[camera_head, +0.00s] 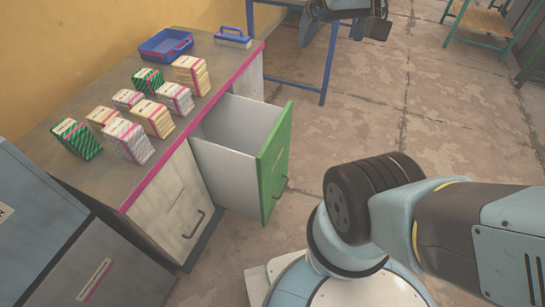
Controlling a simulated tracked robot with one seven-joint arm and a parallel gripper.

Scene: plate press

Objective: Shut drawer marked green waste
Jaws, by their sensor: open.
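The drawer with the green front (274,164) stands pulled out from the right end of the grey counter (75,100). Its pale side wall (228,172) and inside show, and the part I can see looks empty. A dark bar handle (281,187) sits on the green front's outer face. No wording on this front can be read from here. My gripper (343,28) is at the top edge, partly cut off, beyond the drawer and well apart from it. Its jaws are open, with nothing seen between them.
Several striped and banded stacks (152,117), a blue tray (166,45) and a blue-handled tool (233,38) lie on the counter. A closed cupboard front (170,205) is left of the drawer. My arm fills the lower right.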

